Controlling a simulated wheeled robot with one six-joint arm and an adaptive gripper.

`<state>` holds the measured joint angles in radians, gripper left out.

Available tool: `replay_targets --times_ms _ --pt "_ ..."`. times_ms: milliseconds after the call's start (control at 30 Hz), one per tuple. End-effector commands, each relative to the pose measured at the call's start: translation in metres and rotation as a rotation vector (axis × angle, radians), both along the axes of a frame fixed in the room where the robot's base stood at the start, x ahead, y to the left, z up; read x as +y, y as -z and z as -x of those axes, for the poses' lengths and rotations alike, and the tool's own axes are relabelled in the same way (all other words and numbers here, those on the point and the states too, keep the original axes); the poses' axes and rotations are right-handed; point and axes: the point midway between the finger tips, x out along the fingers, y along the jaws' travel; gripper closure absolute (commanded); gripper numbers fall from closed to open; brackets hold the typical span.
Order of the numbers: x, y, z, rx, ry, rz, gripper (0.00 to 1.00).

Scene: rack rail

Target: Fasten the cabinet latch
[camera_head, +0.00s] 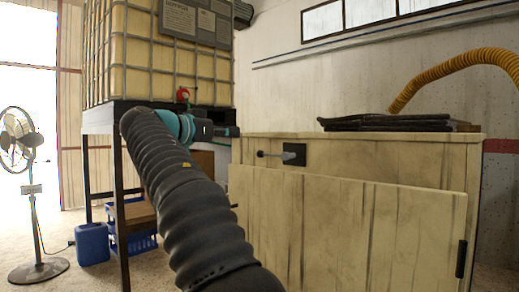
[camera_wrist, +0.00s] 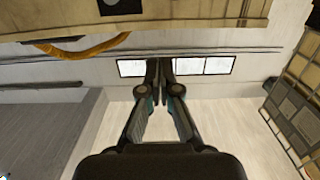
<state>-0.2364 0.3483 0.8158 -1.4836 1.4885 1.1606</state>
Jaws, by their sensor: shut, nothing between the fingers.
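The pale wooden cabinet (camera_head: 400,150) stands right of centre in the head view. Its door (camera_head: 345,225) has a black pull (camera_head: 461,258) at the right; its top edge stands out from the frame, and I cannot tell how far it is open. The latch (camera_head: 293,154) is a grey lever on a black plate above the door, lying roughly level with its knob end to the left. My gripper (camera_head: 234,131) is left of and a little above the latch, apart from it. In the wrist view my gripper (camera_wrist: 160,64) is shut and empty; the latch plate (camera_wrist: 120,8) is cut off at the top.
A caged tank (camera_head: 150,60) on a dark stand is behind my arm. A blue jug (camera_head: 91,244), a blue crate (camera_head: 130,240) and a fan (camera_head: 30,180) stand at the left. A dark folded mat (camera_head: 385,123) lies on the cabinet top; a yellow hose (camera_head: 450,65) hangs over it.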

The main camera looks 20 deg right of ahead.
Motion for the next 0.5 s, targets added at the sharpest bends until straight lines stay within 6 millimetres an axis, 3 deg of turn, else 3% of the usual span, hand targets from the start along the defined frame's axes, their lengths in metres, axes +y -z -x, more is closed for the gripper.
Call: replay_targets --times_ms 267,500 --pt "-0.008 0.000 -0.003 0.002 0.000 0.001 1.00" --pt "-0.044 0.001 -0.015 0.002 0.003 0.000 1.00"
